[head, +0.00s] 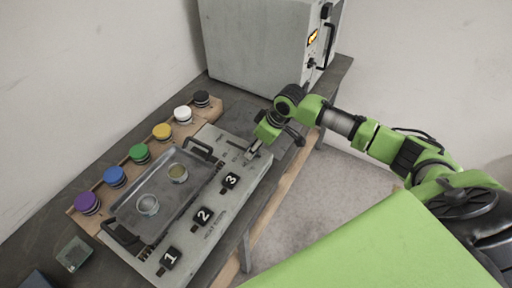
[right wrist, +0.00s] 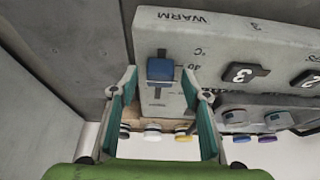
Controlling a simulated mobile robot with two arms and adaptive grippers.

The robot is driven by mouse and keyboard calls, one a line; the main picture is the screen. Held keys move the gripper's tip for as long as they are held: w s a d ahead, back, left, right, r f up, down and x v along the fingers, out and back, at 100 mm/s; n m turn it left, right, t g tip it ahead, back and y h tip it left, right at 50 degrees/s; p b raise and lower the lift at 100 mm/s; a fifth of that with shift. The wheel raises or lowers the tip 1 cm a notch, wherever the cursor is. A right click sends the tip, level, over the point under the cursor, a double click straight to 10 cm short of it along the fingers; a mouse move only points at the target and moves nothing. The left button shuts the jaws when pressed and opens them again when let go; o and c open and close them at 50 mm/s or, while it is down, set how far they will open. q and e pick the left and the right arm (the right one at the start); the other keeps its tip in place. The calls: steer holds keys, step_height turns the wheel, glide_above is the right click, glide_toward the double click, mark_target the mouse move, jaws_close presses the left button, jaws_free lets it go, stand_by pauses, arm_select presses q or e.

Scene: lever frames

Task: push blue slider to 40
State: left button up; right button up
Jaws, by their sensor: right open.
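The blue slider (right wrist: 160,68) sits on a grey control panel (right wrist: 225,42) marked WARM and °C. A dark slot shows above and below the slider. A number that looks like 40 is beside it, roughly level with it; nearby markings are partly hidden by a finger. My right gripper (right wrist: 158,76) is open, with one fingertip on each side of the slider; I cannot tell whether either touches it. In the head view my right gripper (head: 253,153) is at the panel's far end and hides the slider. My left gripper is not in view.
A metal tray (head: 128,208) with two small round dishes lies on the panel, near black tags 1, 2 and 3. Several coloured knobs or jars line a wooden strip (head: 127,167) behind. A large grey cabinet (head: 255,50) stands just beyond my right gripper.

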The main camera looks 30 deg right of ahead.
steer(key=v, duration=1.1)
steer(key=shift+d, duration=0.2)
steer(key=shift+s+f, duration=0.1)
steer(key=shift+f, duration=0.05)
